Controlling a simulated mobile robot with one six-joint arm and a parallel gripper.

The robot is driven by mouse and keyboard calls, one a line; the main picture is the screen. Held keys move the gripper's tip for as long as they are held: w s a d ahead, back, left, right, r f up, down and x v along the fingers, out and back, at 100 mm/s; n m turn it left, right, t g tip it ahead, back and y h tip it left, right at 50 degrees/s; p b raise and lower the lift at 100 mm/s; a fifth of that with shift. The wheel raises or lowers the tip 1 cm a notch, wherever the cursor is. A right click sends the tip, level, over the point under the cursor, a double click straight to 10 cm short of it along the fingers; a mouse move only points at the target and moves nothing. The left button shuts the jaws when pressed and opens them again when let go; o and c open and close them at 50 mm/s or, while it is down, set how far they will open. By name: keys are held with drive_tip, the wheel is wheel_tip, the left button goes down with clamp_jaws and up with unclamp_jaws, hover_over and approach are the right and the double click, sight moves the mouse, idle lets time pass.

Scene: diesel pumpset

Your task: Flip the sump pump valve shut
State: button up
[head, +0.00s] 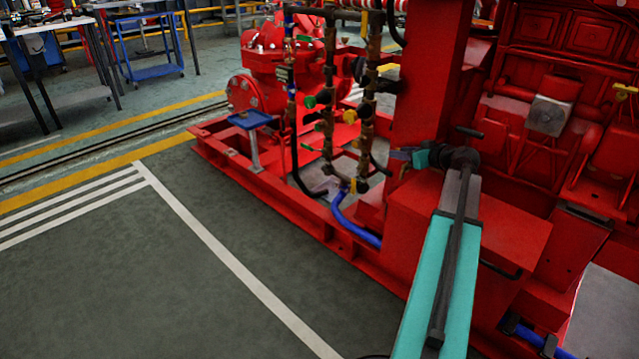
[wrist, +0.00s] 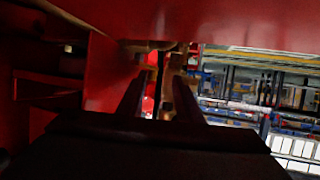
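The pipe stack (head: 328,90) with several small coloured valve handles stands on the red pumpset, left of my gripper. I cannot tell which one is the sump pump valve. My gripper (head: 396,155) is beside the red column, to the right of the pipes and apart from them. In the wrist view my gripper (wrist: 158,100) has its two dark fingers spread with nothing held between them. Dark pipework (wrist: 160,65) shows beyond the fingertips, too dim to make out a handle.
A red column (head: 432,75) rises close behind my gripper, and a red box (head: 470,235) lies below my arm. A blue hose (head: 355,228) runs low along the red base frame (head: 290,215). The green floor (head: 130,270) at left is clear.

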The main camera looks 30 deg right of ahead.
drive_tip(key=p+v, duration=0.5)
drive_tip(key=v, duration=0.9)
drive_tip(key=shift+d+p, duration=0.1)
drive_tip(key=shift+p, duration=0.3)
drive_tip(key=w+a+f+n+g+y+p, duration=0.1)
drive_tip(key=w+a+f+y+p, duration=0.1)
drive_tip(key=w+a+p, duration=0.3)
drive_tip(key=w+a+f+n+g+y+p, duration=0.1)
drive_tip(key=w+a+p, duration=0.4)
drive_tip(key=a, duration=0.9)
drive_tip(key=w+a+f+n+g+y+p, duration=0.1)
drive_tip(key=w+a+p, duration=0.4)
drive_tip(key=a, duration=0.5)
drive_tip(key=shift+f+n+g+y, duration=0.3)
drive_tip(key=shift+f+g+y, duration=0.3)
drive_tip(key=shift+f+y, duration=0.7)
drive_tip(key=shift+w, duration=0.15)
drive_tip(key=shift+c, duration=1.4)
drive_tip(key=shift+a, duration=0.15)
